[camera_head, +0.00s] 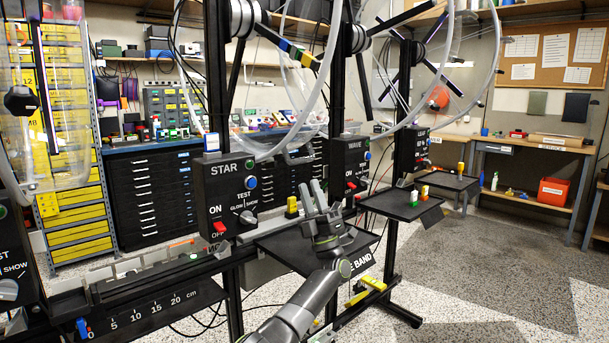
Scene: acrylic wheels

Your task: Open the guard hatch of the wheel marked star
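The black control box marked STAR (231,190) is on a dark post left of the middle, with a green light, a blue button, a TEST knob and a red ON/OFF switch. The large clear wheel (325,85) above it has a dark hub and a spoke with coloured blocks. A small dark fitting (297,157) sits at the lower rim; I cannot tell whether it belongs to the guard hatch.
A black tray (285,252) lies under my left gripper. The WAVE box (349,168) and another wheel stand to the right, with a tray (390,208) holding small coloured pieces. A ruled rail (150,310) is at lower left. Open floor (500,270) lies right.

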